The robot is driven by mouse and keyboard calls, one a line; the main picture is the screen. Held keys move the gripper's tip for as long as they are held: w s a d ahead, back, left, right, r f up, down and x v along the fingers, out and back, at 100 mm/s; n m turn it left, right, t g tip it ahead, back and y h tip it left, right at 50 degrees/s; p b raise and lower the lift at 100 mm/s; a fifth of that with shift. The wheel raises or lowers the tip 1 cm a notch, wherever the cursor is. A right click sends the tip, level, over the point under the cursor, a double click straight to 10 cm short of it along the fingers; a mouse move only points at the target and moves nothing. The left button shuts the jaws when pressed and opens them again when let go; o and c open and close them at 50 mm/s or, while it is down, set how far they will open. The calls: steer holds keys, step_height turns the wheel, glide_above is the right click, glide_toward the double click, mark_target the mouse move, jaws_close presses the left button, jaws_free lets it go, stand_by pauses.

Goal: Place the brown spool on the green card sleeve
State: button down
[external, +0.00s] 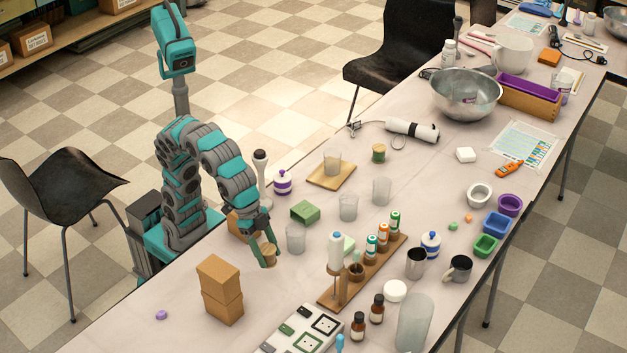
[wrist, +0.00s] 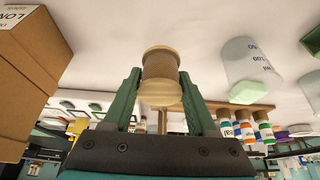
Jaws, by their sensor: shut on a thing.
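My gripper (external: 267,253) is shut on the brown spool (external: 269,255) and holds it over the near part of the table. In the wrist view the spool (wrist: 160,78) sits upright between the two green fingers (wrist: 160,100), with pale ends and a brown middle. The green card sleeve (external: 305,212) lies on the table behind and to the right of my gripper, beyond a clear beaker. A green corner at the right edge of the wrist view (wrist: 313,40) appears to be this sleeve. Nothing lies on its visible top.
A clear beaker (external: 296,238) stands close to the right of my gripper. Stacked brown boxes (external: 221,289) stand to the front left. A wooden rack (external: 362,271) with several bottles is to the right. Another spool (external: 378,153) stands farther back. The table's front left is mostly clear.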

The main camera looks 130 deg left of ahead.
steer(key=s, duration=0.2)
steer(key=s+a, duration=0.1)
steer(key=s, duration=0.2)
steer(key=s+a, duration=0.1)
steer(key=s, duration=0.1)
steer(key=shift+s+r+b, duration=0.15)
steer(key=shift+r+b, duration=0.15)
steer(key=shift+r, duration=0.1)
steer(key=w+a+r+m, duration=0.1)
steer(key=a+r, duration=0.2)
steer(key=a, duration=0.2)
steer(key=w+a+r, duration=0.2)
steer(key=a+r, duration=0.1)
steer(key=a, duration=0.3)
step_height(320, 180, up, 2)
steer(key=m+h, duration=0.1)
glide_above(309, 212)
steer(key=s, duration=0.2)
steer(key=shift+w+a+f, duration=0.1)
steer(key=shift+f, duration=2.25)
steer(key=shift+a+f, duration=0.1)
steer(key=shift+f, duration=2.2)
steer(key=shift+f, duration=0.15)
steer(key=shift+c, duration=1)
jaws_free()
